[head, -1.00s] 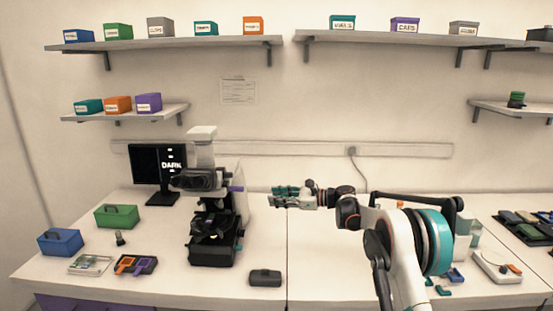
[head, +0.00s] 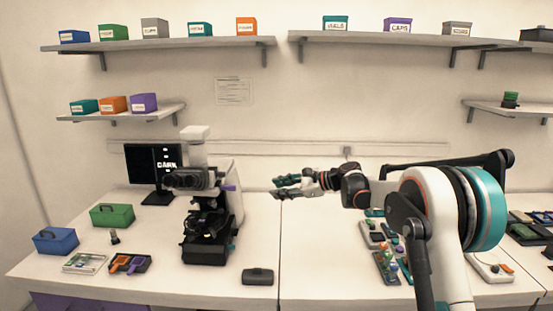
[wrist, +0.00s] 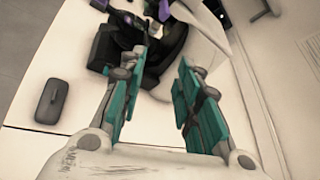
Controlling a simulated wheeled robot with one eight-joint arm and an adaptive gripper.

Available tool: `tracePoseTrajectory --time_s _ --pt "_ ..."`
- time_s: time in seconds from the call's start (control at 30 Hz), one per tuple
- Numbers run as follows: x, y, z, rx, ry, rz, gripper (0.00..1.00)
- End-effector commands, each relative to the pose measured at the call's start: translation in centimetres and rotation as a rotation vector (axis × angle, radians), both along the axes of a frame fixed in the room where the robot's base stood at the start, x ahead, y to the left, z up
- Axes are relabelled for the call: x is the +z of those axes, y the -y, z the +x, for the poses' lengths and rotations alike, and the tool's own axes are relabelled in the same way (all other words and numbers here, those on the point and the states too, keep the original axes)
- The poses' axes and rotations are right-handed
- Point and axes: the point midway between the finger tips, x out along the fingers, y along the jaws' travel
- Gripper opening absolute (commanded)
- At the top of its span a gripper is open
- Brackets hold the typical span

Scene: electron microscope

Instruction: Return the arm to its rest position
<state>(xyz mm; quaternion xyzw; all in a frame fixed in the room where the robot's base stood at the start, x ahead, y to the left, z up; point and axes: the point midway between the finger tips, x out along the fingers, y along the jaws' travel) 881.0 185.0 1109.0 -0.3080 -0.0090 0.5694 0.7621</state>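My gripper (head: 296,187) is held above the bench, to the right of the microscope (head: 208,205). In the wrist view its two teal-padded fingers (wrist: 150,100) stand apart with nothing between them. My arm reaches in from the right, and its large white and teal joint fills the lower right of the head view. The microscope's dark base also shows beyond the fingertips in the wrist view (wrist: 165,50).
A monitor (head: 156,170) stands behind the microscope. A green box (head: 112,215), a blue box (head: 56,241) and small trays (head: 130,263) are at left. A dark grey case (head: 258,276) lies in front. Trays of parts (head: 384,266) lie partly behind my arm.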

Motion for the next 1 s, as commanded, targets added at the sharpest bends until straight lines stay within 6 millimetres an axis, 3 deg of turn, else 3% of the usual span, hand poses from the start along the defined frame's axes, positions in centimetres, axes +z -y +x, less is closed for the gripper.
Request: tracePoseTrajectory --time_s 0.2,0.5,0.77,1.0 --pt "3.6 1.2 -5.3 0.031 0.133 -0.207 0.31" --pt "6.6 3.6 -14.0 0.105 0.311 -0.496 0.31" --pt "7.5 6.3 -22.4 0.203 0.456 -0.748 0.31" --pt "6.9 9.2 -30.5 0.320 0.580 -0.980 0.31"
